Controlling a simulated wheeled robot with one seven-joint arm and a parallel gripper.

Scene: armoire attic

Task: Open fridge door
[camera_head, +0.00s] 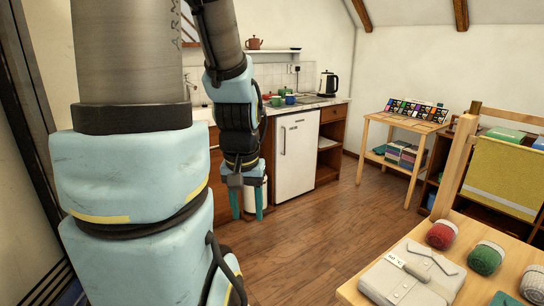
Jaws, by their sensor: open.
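The fridge (300,155) is a small white unit under the kitchen counter, in the middle of the view. Its door looks shut. A dark, slim vertical handle (284,140) sits near the door's upper left edge. My gripper (247,204) hangs to the left of the fridge in the picture, with its two teal fingers pointing down. It is open and apart from the handle. I cannot tell its exact distance from the door.
A white cylindrical thing (256,190) stands behind my gripper. Mugs (290,99) and a black kettle (328,84) are on the counter. A wooden stand (366,150) is to the right. A table (463,295) with yarn is at front right. The wooden floor (310,215) between is clear.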

